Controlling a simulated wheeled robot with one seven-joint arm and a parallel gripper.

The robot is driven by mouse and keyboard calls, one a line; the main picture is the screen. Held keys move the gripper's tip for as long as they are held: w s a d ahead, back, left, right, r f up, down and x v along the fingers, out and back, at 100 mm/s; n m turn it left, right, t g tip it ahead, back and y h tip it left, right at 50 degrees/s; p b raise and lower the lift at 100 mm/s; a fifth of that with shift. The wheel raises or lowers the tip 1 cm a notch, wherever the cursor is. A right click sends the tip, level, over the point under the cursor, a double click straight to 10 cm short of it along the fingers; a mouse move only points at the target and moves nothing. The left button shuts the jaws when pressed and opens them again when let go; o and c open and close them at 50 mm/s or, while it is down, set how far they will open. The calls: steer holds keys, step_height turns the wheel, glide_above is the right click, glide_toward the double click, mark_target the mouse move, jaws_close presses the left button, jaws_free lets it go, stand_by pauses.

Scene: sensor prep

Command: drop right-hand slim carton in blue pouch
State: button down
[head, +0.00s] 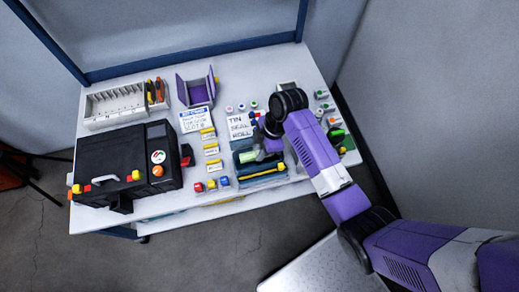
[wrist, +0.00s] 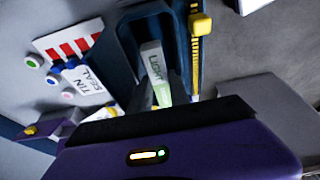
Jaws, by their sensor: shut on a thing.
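The blue pouch (head: 243,170) is a dark blue open holder with a yellow zip strip, near the front edge of the table. In the wrist view the pouch (wrist: 128,48) lies beyond my gripper, its walls on both sides of the carton. The slim carton (wrist: 154,66) is white and green with lettering; it also shows as a pale green piece in the head view (head: 249,156). My gripper (head: 267,147) is over the pouch, shut on the carton. The fingertips are mostly hidden. I cannot tell how deep the carton sits in the pouch.
A black case (head: 115,165) stands at left, with a white slotted rack (head: 115,103) behind it. A purple open box (head: 196,88) and a lettered card (head: 240,126) lie behind the pouch. Several small coloured pieces stand left and right of the pouch.

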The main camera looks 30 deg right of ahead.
steer(key=shift+f+b, duration=0.3)
steer(key=shift+f, duration=0.3)
steer(key=c, duration=1.1)
jaws_free()
steer(key=shift+c, duration=0.2)
steer(key=shift+r, duration=0.1)
step_height(320, 180, up, 3)
steer(key=p, duration=0.3)
steer(key=shift+w+d+r, duration=0.1)
steer(key=shift+w, duration=0.05)
steer(key=shift+r+p, duration=2.05)
steer(key=shift+p, duration=0.05)
steer(key=shift+f, duration=0.2)
